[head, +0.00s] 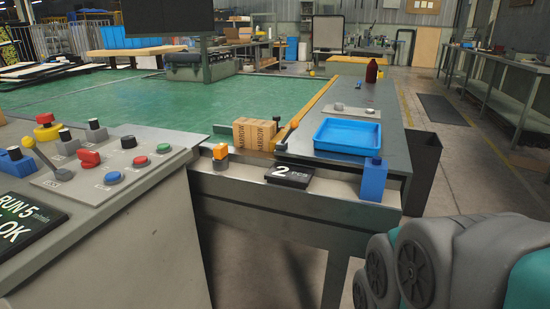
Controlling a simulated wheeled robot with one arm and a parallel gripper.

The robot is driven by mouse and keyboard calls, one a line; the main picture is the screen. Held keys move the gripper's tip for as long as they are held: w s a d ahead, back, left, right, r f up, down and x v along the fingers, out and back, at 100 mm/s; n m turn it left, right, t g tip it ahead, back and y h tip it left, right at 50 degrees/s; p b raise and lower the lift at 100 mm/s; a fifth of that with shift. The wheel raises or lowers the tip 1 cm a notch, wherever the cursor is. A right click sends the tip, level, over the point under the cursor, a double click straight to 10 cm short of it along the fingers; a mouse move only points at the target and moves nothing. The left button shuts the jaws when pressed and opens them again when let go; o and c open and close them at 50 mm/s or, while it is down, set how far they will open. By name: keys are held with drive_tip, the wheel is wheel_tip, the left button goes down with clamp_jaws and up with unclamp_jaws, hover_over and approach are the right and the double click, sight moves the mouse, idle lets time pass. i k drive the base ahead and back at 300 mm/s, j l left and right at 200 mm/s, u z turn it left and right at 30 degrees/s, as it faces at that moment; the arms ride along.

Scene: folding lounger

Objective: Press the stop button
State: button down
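The control panel (157,183) is a sloped grey console at the left. It carries several controls. A red mushroom button on a yellow base (46,130) stands at its far left. A larger red button (88,158) sits near the middle. A smaller red button (140,161) lies between a green button (163,148) and a blue button (113,177). The labels are too small to read, so I cannot tell which red one is the stop button. My gripper is out of view; only grey and teal links of my arm show at the lower right.
A display (25,222) reading "RUN 5" and "OK" sits at the panel's left. A blue tray (347,135) and carton (254,134) lie on the bench to the right.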

sight(140, 159)
drive_tip(key=k+u, duration=0.2)
drive_tip(key=u, duration=1.05)
